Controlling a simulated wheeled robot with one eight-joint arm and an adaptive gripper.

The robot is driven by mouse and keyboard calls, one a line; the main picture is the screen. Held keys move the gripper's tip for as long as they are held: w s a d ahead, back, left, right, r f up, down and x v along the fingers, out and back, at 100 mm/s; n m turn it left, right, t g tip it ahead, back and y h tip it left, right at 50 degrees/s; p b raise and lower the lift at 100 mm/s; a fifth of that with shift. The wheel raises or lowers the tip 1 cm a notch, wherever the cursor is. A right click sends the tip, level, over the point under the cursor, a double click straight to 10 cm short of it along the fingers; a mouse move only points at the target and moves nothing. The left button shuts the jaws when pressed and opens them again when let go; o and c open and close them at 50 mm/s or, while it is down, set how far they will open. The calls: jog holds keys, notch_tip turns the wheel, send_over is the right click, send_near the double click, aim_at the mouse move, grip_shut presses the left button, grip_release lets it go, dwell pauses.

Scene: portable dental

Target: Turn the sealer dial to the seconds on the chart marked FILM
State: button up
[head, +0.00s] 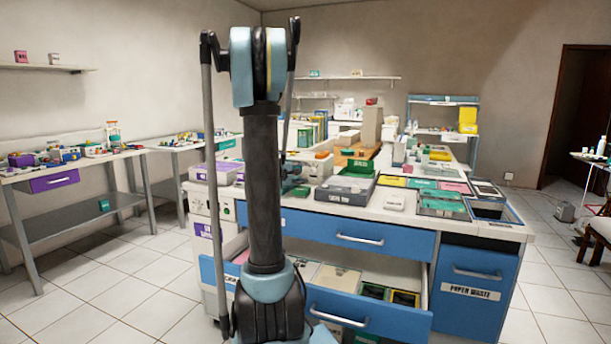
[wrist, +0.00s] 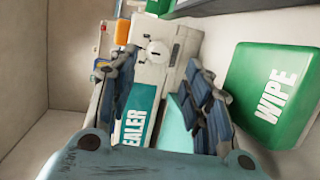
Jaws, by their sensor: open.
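The sealer (wrist: 160,78) is a pale box with a teal panel lettered "…EALER" in the wrist view. A round white dial (wrist: 157,51) with a dark mark sits on its face, near the top of the picture. My gripper (wrist: 160,70) is open, with one dark blue finger on each side of the sealer in the picture. The dial appears just beyond the fingertips; I cannot tell the exact gap. Nothing is held. In the head view my arm largely hides the gripper (head: 293,182) and the sealer. I cannot make out a chart marked FILM or the dial's numbers.
A green box lettered "WIPE" (wrist: 285,95) stands close to the right finger. An orange item (wrist: 122,32) is beyond the left finger. The counter (head: 400,215) is crowded with trays and boxes. A drawer (head: 345,315) stands open at its front.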

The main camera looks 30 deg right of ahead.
jog(key=v, duration=0.6)
jog(key=shift+a, duration=0.1)
jog(key=shift+s, duration=0.1)
